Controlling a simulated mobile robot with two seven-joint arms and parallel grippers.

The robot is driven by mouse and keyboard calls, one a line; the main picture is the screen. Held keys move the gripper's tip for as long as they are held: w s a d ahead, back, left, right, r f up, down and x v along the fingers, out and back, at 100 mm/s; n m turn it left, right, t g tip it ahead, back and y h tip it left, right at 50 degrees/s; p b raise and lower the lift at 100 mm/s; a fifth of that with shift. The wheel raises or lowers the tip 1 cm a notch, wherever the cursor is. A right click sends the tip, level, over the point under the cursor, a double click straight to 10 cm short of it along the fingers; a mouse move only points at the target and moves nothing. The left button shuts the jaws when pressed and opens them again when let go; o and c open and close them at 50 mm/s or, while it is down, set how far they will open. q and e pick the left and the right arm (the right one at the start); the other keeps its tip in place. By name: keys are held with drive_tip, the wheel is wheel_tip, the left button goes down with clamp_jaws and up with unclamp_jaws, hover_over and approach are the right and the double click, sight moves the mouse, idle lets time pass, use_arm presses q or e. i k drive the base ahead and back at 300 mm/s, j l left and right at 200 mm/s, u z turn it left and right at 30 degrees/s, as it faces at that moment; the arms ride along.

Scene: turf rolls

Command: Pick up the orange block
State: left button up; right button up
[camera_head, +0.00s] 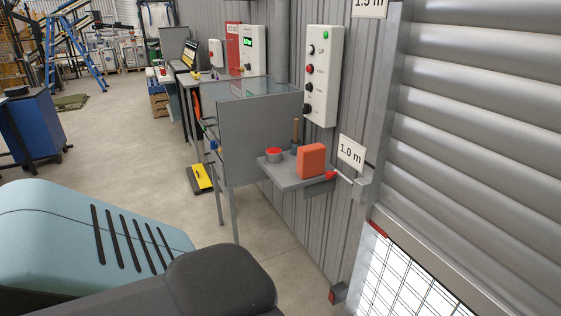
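The orange block (312,160) stands upright on a small grey shelf (284,182) fixed to the corrugated wall, right of the picture's middle. It sits near the right end of the shelf. A red round item (273,155) is on the shelf to its left, and a thin brown-handled tool (295,134) stands upright behind, between them. Neither gripper shows in the head view. Only teal and black parts, which look like my own body, fill the lower left, well apart from the block.
A control box (322,76) hangs on the wall above the shelf. A red-ended lever (336,175) sticks out just right of the block. A grey panelled stand (245,135) is directly left of the shelf. A ribbed shutter (480,130) fills the right. Floor (130,150) at left is open.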

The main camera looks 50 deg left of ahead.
sight(311, 158)
drive_tip(key=u, duration=1.5)
drive_tip(key=i+j+z, duration=0.1)
drive_tip(key=z, duration=0.35)
drive_tip(key=j+z, duration=0.15)
drive_tip(key=z, duration=0.35)
drive_tip(key=j+z, duration=0.15)
drive_tip(key=z, duration=0.3)
drive_tip(key=j+z, duration=0.3)
drive_tip(key=j, duration=0.15)
drive_tip(key=j+z, duration=0.3)
drive_tip(key=j, duration=0.15)
drive_tip(key=k+j+z, duration=0.15)
drive_tip(key=j, duration=0.3)
drive_tip(key=j+z, duration=0.1)
drive_tip(key=j, duration=0.35)
drive_tip(key=k+j, duration=0.1)
drive_tip(key=j, duration=0.3)
drive_tip(key=k+j, duration=0.15)
drive_tip(key=j, duration=0.25)
drive_tip(key=k+j, duration=0.1)
drive_tip(key=j, duration=0.3)
drive_tip(key=k+j, duration=0.1)
drive_tip(key=j, duration=0.25)
drive_tip(key=j+z, duration=0.05)
